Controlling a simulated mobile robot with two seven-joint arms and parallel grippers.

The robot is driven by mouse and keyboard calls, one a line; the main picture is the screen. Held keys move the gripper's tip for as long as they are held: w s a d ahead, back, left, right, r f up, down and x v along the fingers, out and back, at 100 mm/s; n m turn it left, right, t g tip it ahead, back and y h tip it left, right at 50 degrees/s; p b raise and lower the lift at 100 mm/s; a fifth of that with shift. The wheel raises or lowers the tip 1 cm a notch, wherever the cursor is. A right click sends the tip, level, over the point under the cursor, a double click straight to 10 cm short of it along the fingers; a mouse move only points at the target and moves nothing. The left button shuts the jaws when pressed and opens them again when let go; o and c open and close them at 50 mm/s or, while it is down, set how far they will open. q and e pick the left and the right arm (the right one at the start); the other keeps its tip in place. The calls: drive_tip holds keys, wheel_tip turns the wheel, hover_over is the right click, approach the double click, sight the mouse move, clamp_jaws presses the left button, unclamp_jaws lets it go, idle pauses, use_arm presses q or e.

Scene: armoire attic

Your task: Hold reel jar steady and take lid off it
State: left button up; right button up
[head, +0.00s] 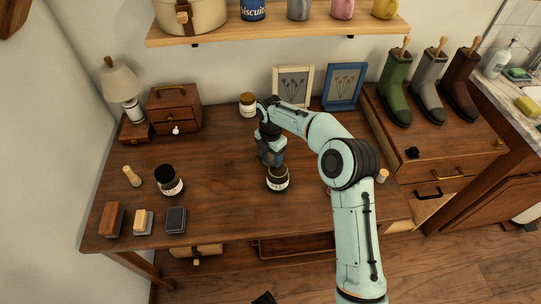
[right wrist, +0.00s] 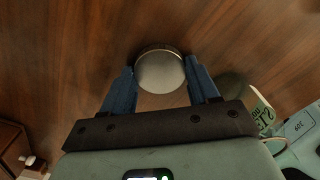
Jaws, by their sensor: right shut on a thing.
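The reel jar (head: 277,180), dark with a pale label, is upright near the middle of the wooden table. My right gripper (head: 272,160) reaches down to its top in the head view. In the right wrist view its two blue fingers (right wrist: 161,88) are closed around a round grey lid (right wrist: 160,72). The lid is hidden by the gripper in the head view, and I cannot tell whether it is parted from the jar. My left gripper cannot be made out.
A second dark jar (head: 169,182), a wooden peg (head: 132,176) and several small blocks stand on the table (head: 220,150) at left. A brown-lidded jar (head: 248,105) and two picture frames (head: 293,84) are at the back. Boots (head: 395,88) stand at right.

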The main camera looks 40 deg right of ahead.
sight(271, 158)
drive_tip(key=o, duration=1.2)
drive_tip(key=shift+f, duration=0.1)
drive_tip(key=shift+c, duration=0.2)
wheel_tip(271, 158, up, 12)
drive_tip(key=p, duration=0.2)
drive_tip(key=shift+r, duration=0.2)
